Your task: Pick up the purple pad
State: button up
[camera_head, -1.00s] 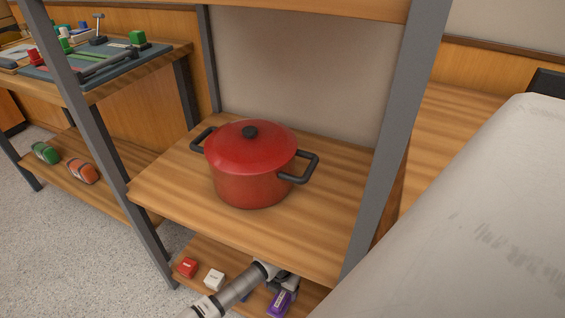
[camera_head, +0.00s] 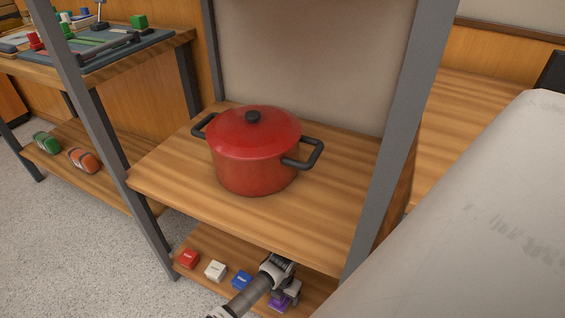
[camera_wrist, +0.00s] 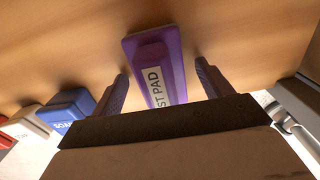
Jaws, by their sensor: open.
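The purple pad (camera_wrist: 157,62) lies on the lower shelf and carries a white label whose visible part reads "ST PAD". In the wrist view it lies between the two open fingers of my gripper (camera_wrist: 161,84), with gaps on both sides. In the head view my gripper (camera_head: 287,289) reaches over the right part of the lower shelf. It hides much of the purple pad (camera_head: 278,303) there.
Left of the pad on the lower shelf (camera_head: 225,252) sit a blue box (camera_head: 241,280), a white box (camera_head: 215,270) and a red box (camera_head: 188,258). A red pot (camera_head: 252,170) stands on the shelf above. A grey post (camera_head: 388,150) rises at the right.

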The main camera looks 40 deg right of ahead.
jog(key=c, duration=1.1)
notch_tip(320, 180, up, 10)
jog(key=p, duration=0.3)
jog(key=o, duration=0.5)
jog(key=c, duration=0.4)
jog(key=shift+s, duration=0.1)
